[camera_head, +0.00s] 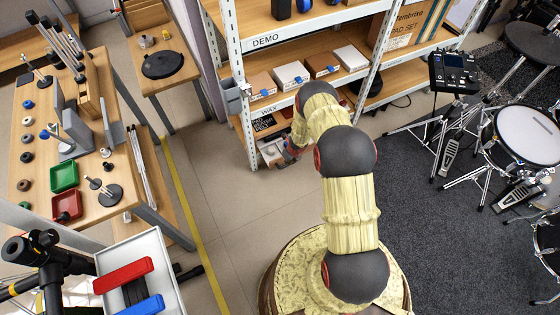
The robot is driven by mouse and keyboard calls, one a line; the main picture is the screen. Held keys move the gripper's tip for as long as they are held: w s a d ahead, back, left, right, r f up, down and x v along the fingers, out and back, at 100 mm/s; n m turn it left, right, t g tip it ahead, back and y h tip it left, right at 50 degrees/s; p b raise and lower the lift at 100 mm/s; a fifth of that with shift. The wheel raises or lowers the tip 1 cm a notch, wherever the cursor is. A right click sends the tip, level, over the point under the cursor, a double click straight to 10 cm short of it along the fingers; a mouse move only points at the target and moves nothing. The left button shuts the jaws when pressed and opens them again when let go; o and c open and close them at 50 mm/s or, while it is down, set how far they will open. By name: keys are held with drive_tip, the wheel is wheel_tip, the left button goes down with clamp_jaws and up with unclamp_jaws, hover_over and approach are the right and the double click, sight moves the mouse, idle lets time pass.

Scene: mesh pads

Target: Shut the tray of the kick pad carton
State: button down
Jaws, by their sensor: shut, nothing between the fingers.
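On the lower shelf, below the WAX label, sits a dark carton with white lettering (263,124), too small to read surely. Below and in front of it, a pale open tray (268,147) shows, with a small round light thing in it. I take these for the kick pad carton and its tray, but cannot be sure. My gripper (284,158) is shut and empty, at the right side of the tray. I cannot tell whether it touches the tray. My arm hides the shelf to the right of it.
The white shelf upright (247,130) is close to the left of the tray. A drum kit (525,135) stands at right, a wooden workbench (100,195) at left. The floor between (222,205) is clear.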

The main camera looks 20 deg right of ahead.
drive_tip(key=m, duration=0.1)
drive_tip(key=b, duration=0.6)
approach(283, 161)
drive_tip(key=shift+s+a+f, duration=0.2)
drive_tip(key=shift+a+f, duration=0.3)
drive_tip(key=shift+f, duration=0.25)
drive_tip(key=shift+s+a+f, duration=0.2)
drive_tip(key=shift+a+f, duration=0.25)
drive_tip(key=shift+f, duration=0.3)
